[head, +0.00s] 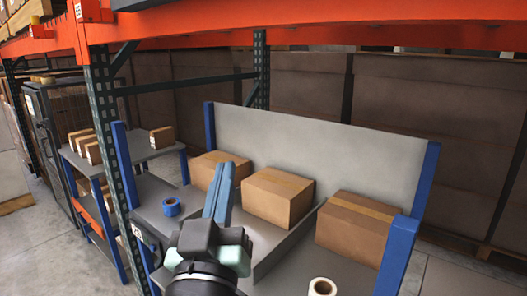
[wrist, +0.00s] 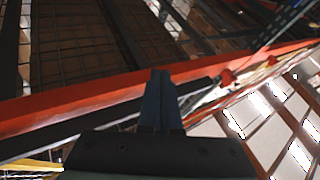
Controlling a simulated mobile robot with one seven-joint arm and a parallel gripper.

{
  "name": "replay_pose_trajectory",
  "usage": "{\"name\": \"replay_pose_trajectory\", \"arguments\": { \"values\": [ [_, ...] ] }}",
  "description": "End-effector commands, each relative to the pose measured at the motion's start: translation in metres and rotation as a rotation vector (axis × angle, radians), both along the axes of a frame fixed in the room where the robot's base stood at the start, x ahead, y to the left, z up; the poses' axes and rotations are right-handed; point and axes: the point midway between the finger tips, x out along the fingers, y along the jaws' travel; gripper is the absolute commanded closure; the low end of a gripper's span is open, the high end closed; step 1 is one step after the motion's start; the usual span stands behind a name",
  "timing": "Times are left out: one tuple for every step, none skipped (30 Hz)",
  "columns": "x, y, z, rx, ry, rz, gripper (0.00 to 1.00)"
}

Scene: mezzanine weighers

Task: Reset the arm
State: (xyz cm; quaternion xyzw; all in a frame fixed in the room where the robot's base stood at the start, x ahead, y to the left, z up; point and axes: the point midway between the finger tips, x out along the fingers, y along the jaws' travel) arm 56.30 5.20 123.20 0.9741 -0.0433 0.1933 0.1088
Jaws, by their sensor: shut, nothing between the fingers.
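My gripper (head: 221,183) shows in the lower middle of the head view, held up in front of the bench. Its two blue fingers are together with nothing between them. The fingers also show shut in the wrist view (wrist: 161,92), pointing at rack beams and the ceiling. The dark wrist and part of my arm show at the bottom edge of the head view.
A grey bench with blue posts (head: 424,180) holds cardboard boxes (head: 278,196), a blue tape roll (head: 171,207) and a white roll (head: 322,287). A shelf (head: 150,147) with small boxes stands left. An orange rack beam (head: 300,35) crosses above. Floor shows at left.

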Motion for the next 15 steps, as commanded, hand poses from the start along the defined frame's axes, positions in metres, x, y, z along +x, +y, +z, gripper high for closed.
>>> {"name": "replay_pose_trajectory", "arguments": {
  "values": [
    [-0.009, -0.011, 0.054, 0.034, -0.052, 0.006, 1.0],
    [-0.015, -0.016, 0.076, 0.053, -0.079, 0.015, 1.0],
    [-0.024, -0.022, 0.105, 0.076, -0.116, 0.027, 1.0],
    [-0.031, -0.026, 0.127, 0.091, -0.144, 0.036, 1.0],
    [-0.039, -0.03, 0.147, 0.105, -0.173, 0.048, 1.0],
    [-0.05, -0.035, 0.174, 0.121, -0.21, 0.061, 1.0],
    [-0.058, -0.038, 0.193, 0.132, -0.237, 0.074, 1.0],
    [-0.066, -0.041, 0.21, 0.14, -0.263, 0.085, 1.0],
    [-0.077, -0.045, 0.23, 0.149, -0.295, 0.099, 1.0],
    [-0.085, -0.046, 0.244, 0.153, -0.317, 0.11, 1.0],
    [-0.092, -0.048, 0.256, 0.158, -0.337, 0.121, 1.0],
    [-0.101, -0.049, 0.27, 0.161, -0.359, 0.132, 1.0],
    [-0.106, -0.05, 0.277, 0.163, -0.374, 0.14, 1.0],
    [-0.111, -0.05, 0.285, 0.164, -0.386, 0.148, 1.0],
    [-0.116, -0.051, 0.291, 0.165, -0.4, 0.155, 1.0]
  ]
}}
